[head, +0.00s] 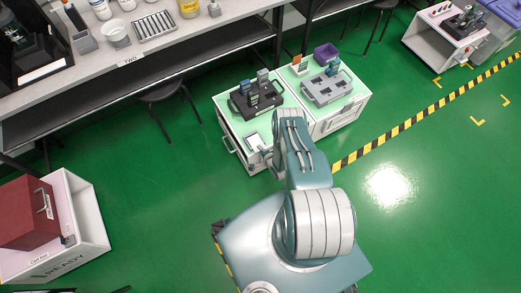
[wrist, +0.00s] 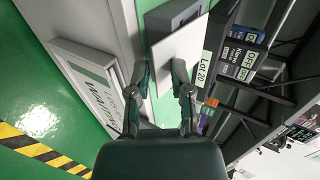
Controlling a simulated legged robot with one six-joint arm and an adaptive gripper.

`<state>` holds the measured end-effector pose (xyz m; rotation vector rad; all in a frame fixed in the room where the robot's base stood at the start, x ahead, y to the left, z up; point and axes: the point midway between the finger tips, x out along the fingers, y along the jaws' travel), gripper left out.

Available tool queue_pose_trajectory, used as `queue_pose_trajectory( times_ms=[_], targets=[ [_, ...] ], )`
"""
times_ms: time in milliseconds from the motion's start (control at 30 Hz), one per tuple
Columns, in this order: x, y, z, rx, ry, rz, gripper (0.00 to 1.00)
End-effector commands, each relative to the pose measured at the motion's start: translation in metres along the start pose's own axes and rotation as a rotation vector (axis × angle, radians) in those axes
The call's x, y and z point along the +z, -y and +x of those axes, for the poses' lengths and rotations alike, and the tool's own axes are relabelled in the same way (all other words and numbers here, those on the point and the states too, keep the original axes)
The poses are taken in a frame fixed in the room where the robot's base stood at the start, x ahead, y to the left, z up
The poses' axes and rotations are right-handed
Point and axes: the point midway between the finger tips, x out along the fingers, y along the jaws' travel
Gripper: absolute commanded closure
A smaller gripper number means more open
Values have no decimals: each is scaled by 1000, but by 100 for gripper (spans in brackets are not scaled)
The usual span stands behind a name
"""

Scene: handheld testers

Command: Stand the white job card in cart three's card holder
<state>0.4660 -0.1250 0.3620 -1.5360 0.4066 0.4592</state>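In the wrist view the white card (wrist: 182,48) is just beyond and partly between my fingertips. My gripper (head: 264,150) is at the near edge of that cart, beside the card. In the wrist view my gripper (wrist: 161,72) has its fingers apart, with the right finger overlapping the card. I cannot tell whether either finger touches it. No cart number three is readable, and I cannot identify its card holder.
A black case (head: 255,100) of testers, labelled "Lot 20", stands behind the card. A grey tray (head: 327,87) and purple bin (head: 325,53) are on the adjoining cart top. A READY cart (head: 88,235) carries a red case (head: 28,212) at left. Green floor is clear between.

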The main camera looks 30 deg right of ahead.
Motion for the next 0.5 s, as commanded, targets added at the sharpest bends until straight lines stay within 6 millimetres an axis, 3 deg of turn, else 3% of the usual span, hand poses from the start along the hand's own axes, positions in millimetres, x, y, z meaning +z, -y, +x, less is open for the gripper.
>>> queue_pose_trajectory(
  times_ms=[33,133,500],
  targets=[
    [0,0,0,0,0,0,79],
    [0,0,0,0,0,0,100],
    [-1,6,-2,-1,-1,-1,100]
  ],
)
